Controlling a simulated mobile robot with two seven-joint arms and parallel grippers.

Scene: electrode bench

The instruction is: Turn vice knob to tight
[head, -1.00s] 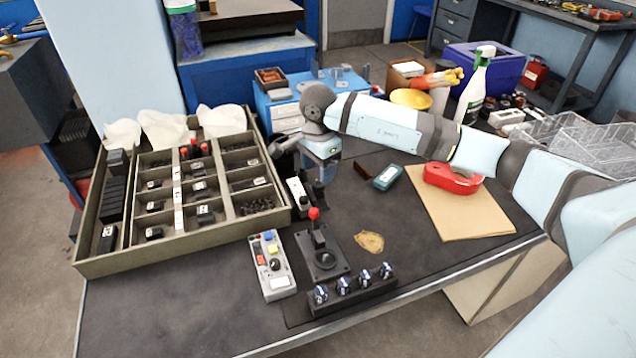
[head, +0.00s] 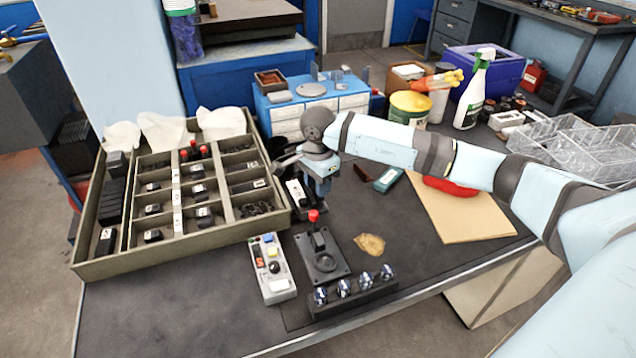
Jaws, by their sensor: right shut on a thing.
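My right gripper (head: 319,188) points down near the middle of the bench, just right of the sectioned tray. It is shut at a small black-and-white unit (head: 296,193), which appears to be the vice. The vice knob itself is hidden behind my gripper and wrist, so I cannot see its setting or how the fingers sit on it. My left gripper is not in the head view.
In front stand a joystick (head: 322,256) with a red ball, a grey button box (head: 272,268) and a black block (head: 352,292) with several blue knobs. The sectioned tray (head: 190,240) is left. A teal box (head: 387,179) lies right of my gripper.

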